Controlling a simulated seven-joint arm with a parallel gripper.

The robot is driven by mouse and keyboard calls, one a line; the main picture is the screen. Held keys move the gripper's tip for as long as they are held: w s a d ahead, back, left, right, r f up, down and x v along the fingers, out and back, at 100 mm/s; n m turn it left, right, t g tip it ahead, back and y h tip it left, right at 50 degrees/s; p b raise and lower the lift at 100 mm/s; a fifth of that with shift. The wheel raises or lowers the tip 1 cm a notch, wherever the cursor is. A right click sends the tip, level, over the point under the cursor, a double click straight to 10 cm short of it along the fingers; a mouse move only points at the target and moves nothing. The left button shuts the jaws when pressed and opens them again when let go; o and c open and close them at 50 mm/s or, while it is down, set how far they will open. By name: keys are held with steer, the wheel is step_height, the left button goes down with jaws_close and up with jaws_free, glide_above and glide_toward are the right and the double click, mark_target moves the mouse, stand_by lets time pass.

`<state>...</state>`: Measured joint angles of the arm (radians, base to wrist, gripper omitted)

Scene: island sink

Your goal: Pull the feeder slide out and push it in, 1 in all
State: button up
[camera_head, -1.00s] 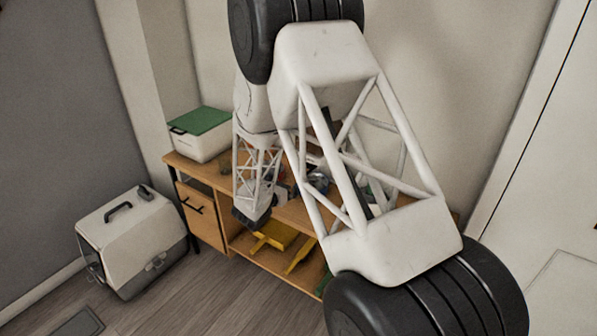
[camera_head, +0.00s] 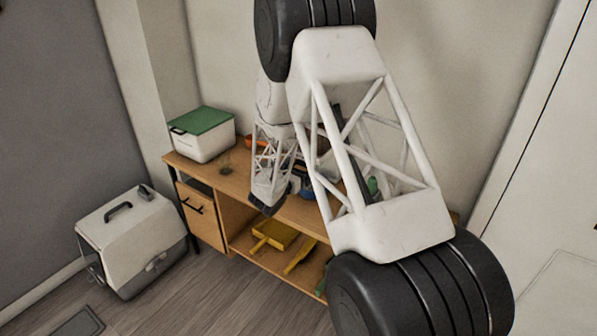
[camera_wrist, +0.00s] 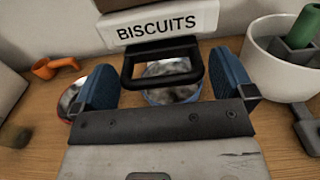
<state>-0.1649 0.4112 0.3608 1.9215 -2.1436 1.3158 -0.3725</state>
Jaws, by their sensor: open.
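In the wrist view, the feeder carries a white "BISCUITS" label (camera_wrist: 160,24). A black loop-shaped slide handle (camera_wrist: 193,72) projects from under the label towards me. My gripper (camera_wrist: 165,82) is open, with one blue finger pad on each side of the handle and gaps between. I cannot tell whether the pads are level with it in depth. A metal bowl with a blue rim (camera_wrist: 172,94) shows below and through the handle. In the head view, my arm hides the feeder, and the dark end of my wrist (camera_head: 268,203) is over the desk.
A red-rimmed bowl (camera_wrist: 66,98) and an orange cup (camera_wrist: 55,67) stand left of the feeder. A white pot (camera_wrist: 262,62) holding a green item stands close on the right. A green-lidded box (camera_head: 203,140) sits at the desk's left end; a pet carrier (camera_head: 130,240) is on the floor.

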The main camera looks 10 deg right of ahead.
steer(key=c, duration=1.3)
steer(key=shift+o, duration=0.2)
steer(key=v, duration=0.3)
steer(key=shift+s+a, duration=0.15)
steer(key=shift+s, duration=0.05)
steer(key=o, duration=1.3)
steer(key=shift+c, duration=0.2)
steer(key=shift+a, duration=0.1)
steer(key=v, duration=0.7)
steer(key=shift+s+a, duration=0.15)
steer(key=shift+s, duration=0.1)
